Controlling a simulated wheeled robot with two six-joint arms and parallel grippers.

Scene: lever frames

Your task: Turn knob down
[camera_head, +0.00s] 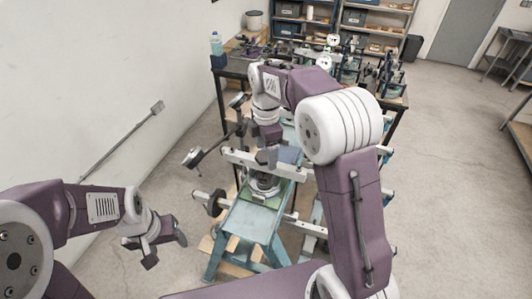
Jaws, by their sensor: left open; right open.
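A teal and white lever frame (262,217) stands on the floor in front of me. A lever with a grey, knob-like end (193,157) sticks out from it to the left. Which part is the knob of the task I cannot tell for sure. My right gripper (266,158) points down over the top of the frame; it is open, and whether it touches anything is unclear. My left gripper (166,250) is open and empty, at the lower left, apart from the frame.
A dark table (396,101) with several similar devices stands behind the frame. A bottle (216,43) stands at its left end. A rod with a grey end (157,107) runs along the white left wall. Shelves (375,18) stand at the back.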

